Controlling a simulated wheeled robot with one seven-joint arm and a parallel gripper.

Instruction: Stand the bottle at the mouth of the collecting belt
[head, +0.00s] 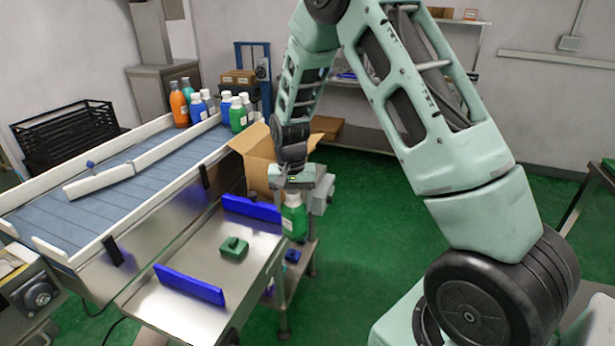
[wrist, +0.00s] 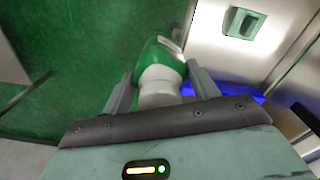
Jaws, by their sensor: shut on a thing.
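My gripper (head: 294,183) is shut on a green bottle (head: 294,217) with a white cap and a pale label. The bottle hangs upright below the jaws, by the right edge of the steel tray in the head view. In the wrist view the gripper's fingers (wrist: 160,88) close on both sides of the bottle's white cap (wrist: 160,85), with the green body beyond. The collecting belt (head: 120,190) is a blue-grey slatted belt with white side rails, to the left. Several bottles, orange, blue and green (head: 238,115), stand at its far end.
A steel tray (head: 190,240) in front of the belt holds a green block (head: 234,248) and two blue bars (head: 190,285) (head: 251,208). An open cardboard box (head: 255,160) stands behind the tray. A white angled guide (head: 98,185) with a blue knob crosses the belt.

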